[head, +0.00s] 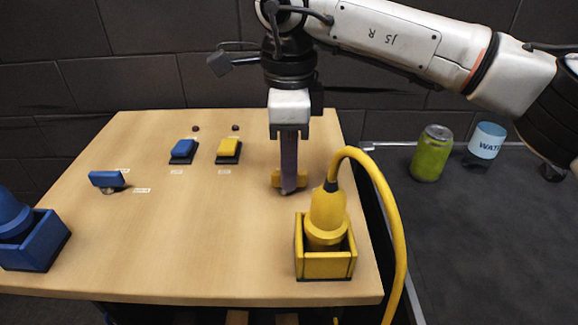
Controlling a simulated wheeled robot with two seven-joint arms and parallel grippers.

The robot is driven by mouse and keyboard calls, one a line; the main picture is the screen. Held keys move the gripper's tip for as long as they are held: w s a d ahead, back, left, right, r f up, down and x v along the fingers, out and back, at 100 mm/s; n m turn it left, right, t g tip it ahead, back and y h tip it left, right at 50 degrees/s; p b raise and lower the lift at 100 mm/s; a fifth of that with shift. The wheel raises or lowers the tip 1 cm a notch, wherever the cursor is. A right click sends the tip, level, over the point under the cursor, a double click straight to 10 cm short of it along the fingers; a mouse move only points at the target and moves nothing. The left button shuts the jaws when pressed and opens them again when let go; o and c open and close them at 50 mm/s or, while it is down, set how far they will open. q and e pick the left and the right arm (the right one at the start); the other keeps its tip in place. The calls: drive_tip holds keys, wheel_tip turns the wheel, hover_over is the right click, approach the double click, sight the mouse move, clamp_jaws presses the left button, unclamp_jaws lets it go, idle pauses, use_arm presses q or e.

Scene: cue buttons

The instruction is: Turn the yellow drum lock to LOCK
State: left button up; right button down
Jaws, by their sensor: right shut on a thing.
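The yellow lock handle (276,179) stands on the right part of the wooden table, behind the yellow box. My right gripper (289,187) reaches down from above and is shut on it; the fingers hide its middle, with yellow showing on both sides. Any labels beside it are hidden or too small to read. My left gripper is not in view.
A yellow box (326,267) holds a yellow plug (327,212) with a thick cable (396,215) close in front. A blue handle (106,180), blue button (183,149), yellow button (229,148) and blue box (38,246) are leftward. A green can (431,155) stands right. Mid-table is clear.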

idle(0.4)
drive_tip(key=c, duration=1.8)
unclamp_jaws()
drive_tip(key=shift+r, duration=0.1)
wheel_tip(320, 180, up, 10)
